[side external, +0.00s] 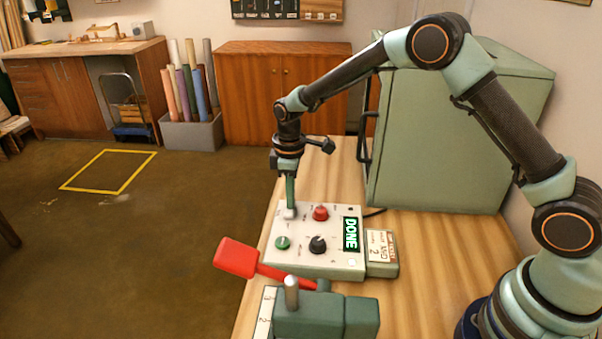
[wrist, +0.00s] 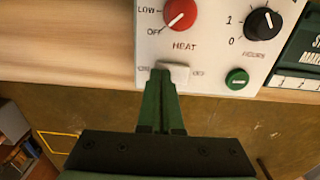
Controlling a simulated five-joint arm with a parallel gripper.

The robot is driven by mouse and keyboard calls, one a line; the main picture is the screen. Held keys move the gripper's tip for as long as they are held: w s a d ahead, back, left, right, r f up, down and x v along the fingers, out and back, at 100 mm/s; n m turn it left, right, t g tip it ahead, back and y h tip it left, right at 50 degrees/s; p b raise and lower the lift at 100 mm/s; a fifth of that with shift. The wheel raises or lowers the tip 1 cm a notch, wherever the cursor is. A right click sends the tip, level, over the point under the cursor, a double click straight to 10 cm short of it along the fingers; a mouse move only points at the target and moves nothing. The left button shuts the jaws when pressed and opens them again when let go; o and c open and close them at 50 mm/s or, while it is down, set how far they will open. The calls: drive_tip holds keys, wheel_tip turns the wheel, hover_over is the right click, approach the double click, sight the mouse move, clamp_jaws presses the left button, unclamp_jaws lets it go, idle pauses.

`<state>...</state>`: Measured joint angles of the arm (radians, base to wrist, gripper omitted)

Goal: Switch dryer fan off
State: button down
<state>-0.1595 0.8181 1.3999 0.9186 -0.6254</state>
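The white control panel (side external: 333,255) lies on the wooden table. It carries a red HEAT knob (wrist: 180,14), a black HOURS knob (wrist: 263,23), a green button (wrist: 237,79) and a lit display (side external: 350,234) reading DONE. A small pale switch (wrist: 174,70) sits at the panel's edge with tiny labels on both sides, too blurred to read surely. My gripper (wrist: 162,78) points down with its green fingers together, tips at the switch and partly covering it. Its tip also shows there in the side view (side external: 291,204). Which way the switch is set is not clear.
A red-handled lever (side external: 238,258) and a green box (side external: 325,314) with a metal stub stand just in front of the panel. A large green cabinet (side external: 450,135) stands behind, to the right. The table's left edge is close to the panel; bare wood lies right of it.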

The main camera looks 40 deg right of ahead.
sight(290, 211)
drive_tip(key=shift+s+a+f, duration=0.1)
drive_tip(key=shift+s+a, duration=0.05)
drive_tip(key=shift+s, duration=0.05)
drive_tip(key=shift+s+a+r, duration=0.25)
drive_tip(key=shift+s+a, duration=0.15)
drive_tip(key=shift+r, duration=0.1)
idle(0.3)
wheel_tip(290, 211, up, 14)
idle(0.5)
drive_tip(key=shift+w+d, duration=0.4)
drive_tip(key=shift+w, duration=0.1)
